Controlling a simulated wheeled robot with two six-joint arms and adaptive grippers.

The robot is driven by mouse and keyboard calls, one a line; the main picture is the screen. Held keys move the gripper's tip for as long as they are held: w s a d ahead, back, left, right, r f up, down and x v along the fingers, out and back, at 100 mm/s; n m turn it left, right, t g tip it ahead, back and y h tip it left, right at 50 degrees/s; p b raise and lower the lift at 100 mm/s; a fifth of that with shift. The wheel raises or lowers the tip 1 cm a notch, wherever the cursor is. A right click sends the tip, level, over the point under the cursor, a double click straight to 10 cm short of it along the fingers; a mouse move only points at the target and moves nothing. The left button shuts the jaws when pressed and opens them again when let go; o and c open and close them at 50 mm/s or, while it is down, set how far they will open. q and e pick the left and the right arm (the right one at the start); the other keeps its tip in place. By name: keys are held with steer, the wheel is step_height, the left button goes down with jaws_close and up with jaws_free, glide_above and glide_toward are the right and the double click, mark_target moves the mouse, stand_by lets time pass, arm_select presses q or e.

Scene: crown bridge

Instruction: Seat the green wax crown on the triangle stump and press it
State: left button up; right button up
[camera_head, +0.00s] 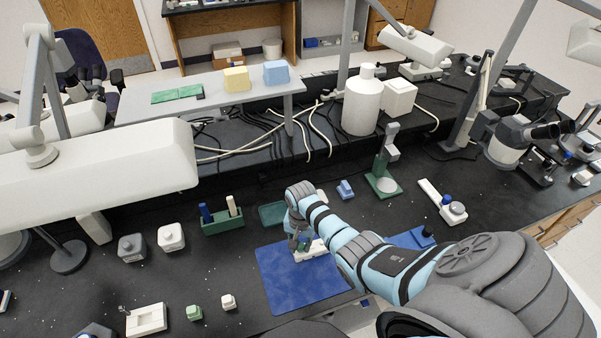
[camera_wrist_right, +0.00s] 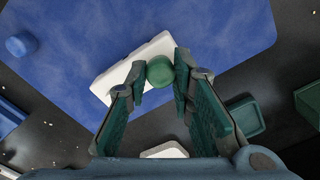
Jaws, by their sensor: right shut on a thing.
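My right gripper (camera_head: 303,243) reaches down over the blue mat in the head view. In the right wrist view its fingertips (camera_wrist_right: 160,75) are shut on a small rounded green crown (camera_wrist_right: 159,71). A white block (camera_head: 311,252) lies on the blue mat (camera_head: 290,285) just under the fingertips; it also shows in the right wrist view (camera_wrist_right: 118,76). The crown is over the block's edge in that view, and I cannot tell whether they touch. The triangle stump is hidden or too small to tell. My left gripper does not show.
A green tray (camera_head: 270,214) and a green rack (camera_head: 222,223) with upright sticks stand behind the mat. A green stand (camera_head: 383,183) is behind right.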

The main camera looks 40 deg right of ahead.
mark_target(301, 245)
steer(key=shift+f, duration=0.15)
steer(key=o, duration=1)
step_height(301, 245, up, 12)
